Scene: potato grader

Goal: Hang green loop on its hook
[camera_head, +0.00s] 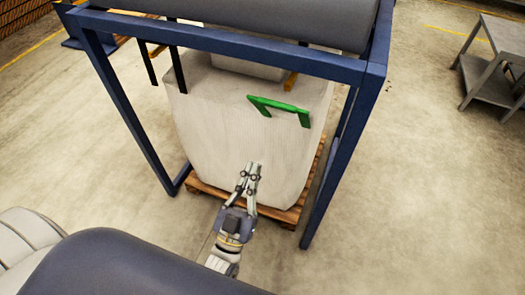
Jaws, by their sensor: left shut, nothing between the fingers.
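The green loop (279,106) is an angular strap at the upper right of the front of a large white bulk bag (225,130). No hook can be clearly made out at the loop, and it looks free of the frame. My left gripper (253,166) is shut and empty in front of the bag's lower part, below and a little left of the green loop and apart from it. My right gripper is not in view.
A blue frame (235,42) stands around the bag, with posts left and right. The bag stands on a wooden pallet (284,214). A grey table (492,87) is at the right; floor between is clear.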

